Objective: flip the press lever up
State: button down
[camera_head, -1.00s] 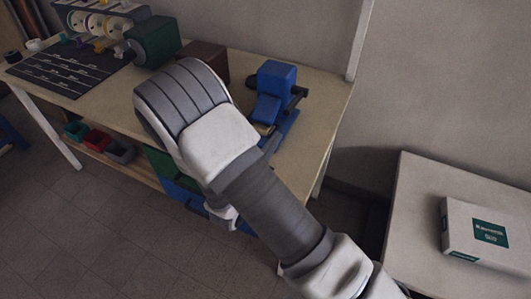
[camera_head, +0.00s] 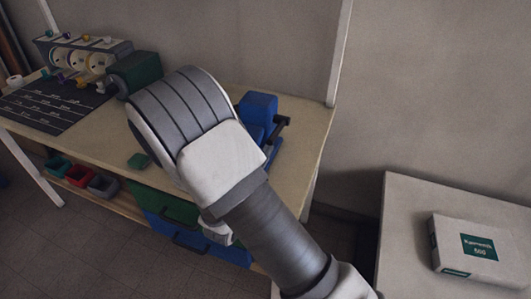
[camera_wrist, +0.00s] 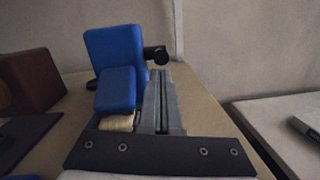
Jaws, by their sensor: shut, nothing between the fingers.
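The blue press (camera_head: 258,106) stands at the right end of the workbench, partly hidden behind my arm. Its dark lever (camera_head: 281,124) sticks out on the right side. In the wrist view the press (camera_wrist: 116,48) is at the upper left, with a lower blue block in front and a pale yellowish piece below it. The lever's black end (camera_wrist: 156,54) shows just right of the press. My gripper (camera_wrist: 161,78) is shut and empty, its grey fingers pointing toward the lever, with the tips appearing just below its black end. Whether they touch cannot be told.
The bench (camera_head: 305,140) also carries a green machine (camera_head: 138,70), a dark marked mat (camera_head: 50,105) and a dial unit (camera_head: 90,60). A white box (camera_head: 478,248) lies on a separate table at right.

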jog(key=shift+r+g+p, duration=0.3)
jog(key=shift+r+p, duration=0.2)
jog(key=shift+p, duration=0.2)
jog(key=shift+r+p, duration=0.2)
jog(key=shift+p, duration=0.1)
jog(key=w+r+g+y+p, duration=0.1)
jog(key=r+g+p, duration=0.1)
jog(key=p, duration=0.3)
jog(key=w+d+r+g+y+p, duration=0.1)
jog(key=r+g+p, duration=0.1)
jog(key=r+p, duration=0.2)
jog(key=w+r+g+y+p, duration=0.1)
jog(key=r+g+p, duration=0.1)
jog(key=p, duration=0.4)
jog(key=shift+d+r+g, duration=0.15)
jog(key=shift+r+g, duration=0.25)
jog(key=shift+r, duration=0.25)
jog(key=g+p, duration=0.1)
jog(key=w+r+y+p, duration=0.1)
jog(key=shift+w+d+g+p, duration=0.2)
jog(key=shift+d+g+p, duration=0.05)
jog(key=shift+g+p, duration=0.15)
jog(key=shift+w+d+r+p, duration=0.25)
jog(key=shift+w+r, duration=0.2)
jog(key=shift+w, duration=0.15)
jog(key=shift+w+d+r+p, duration=0.1)
jog(key=shift+w+d+r, duration=0.15)
jog(key=shift+w+r, duration=0.3)
